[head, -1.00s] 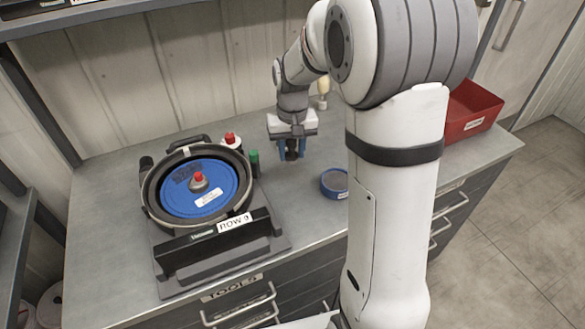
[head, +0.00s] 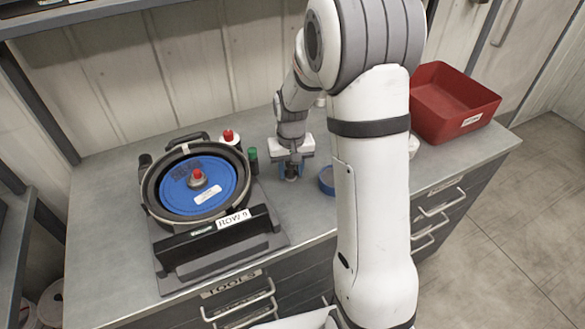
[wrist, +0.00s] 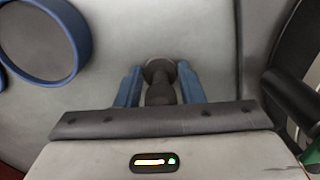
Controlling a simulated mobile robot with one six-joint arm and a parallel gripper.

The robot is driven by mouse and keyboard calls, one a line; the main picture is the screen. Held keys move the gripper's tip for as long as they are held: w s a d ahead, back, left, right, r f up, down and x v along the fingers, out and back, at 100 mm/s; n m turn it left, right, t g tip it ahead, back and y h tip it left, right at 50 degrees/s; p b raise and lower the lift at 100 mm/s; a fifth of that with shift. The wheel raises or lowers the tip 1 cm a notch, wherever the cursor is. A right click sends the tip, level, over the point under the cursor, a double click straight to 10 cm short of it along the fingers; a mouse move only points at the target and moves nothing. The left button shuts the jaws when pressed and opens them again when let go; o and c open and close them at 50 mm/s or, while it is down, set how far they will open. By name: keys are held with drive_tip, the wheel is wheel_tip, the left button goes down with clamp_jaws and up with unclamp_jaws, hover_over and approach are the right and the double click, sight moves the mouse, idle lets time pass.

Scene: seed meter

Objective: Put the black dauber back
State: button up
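My gripper (head: 290,176) points down over the bench, between the round seed meter and a blue-rimmed dish. Its two blue fingers close on the black dauber, a dark piece between them that also shows in the wrist view (wrist: 160,88). In that view its wider round end lies level with the fingertips (wrist: 160,70). The dauber seems upright and close to the grey bench top. Whether it touches the bench I cannot tell.
The seed meter (head: 152,190) with its blue disc (head: 210,205) stands left of my gripper. Red-capped (head: 229,137) and green-capped (head: 252,160) containers stand beside it. The blue-rimmed dish (head: 326,180) is close on the right, partly behind my arm. A red bin (head: 455,112) stands far right.

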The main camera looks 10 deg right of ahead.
drive_tip(key=o, duration=0.4)
drive_tip(key=shift+r, duration=0.15)
wheel_tip(320, 180, up, 11)
drive_tip(key=shift+r, duration=0.1)
drive_tip(key=shift+s+r, duration=0.25)
drive_tip(key=shift+r, duration=0.35)
drive_tip(key=s+r+t, duration=0.1)
drive_tip(key=s, duration=0.6)
drive_tip(key=s+r+t, duration=0.1)
drive_tip(key=s, duration=0.6)
drive_tip(key=s+r+t, duration=0.1)
drive_tip(key=s, duration=0.6)
drive_tip(key=shift+s+d+r, duration=0.1)
drive_tip(key=shift+d+r, duration=0.05)
drive_tip(key=shift+d, duration=0.05)
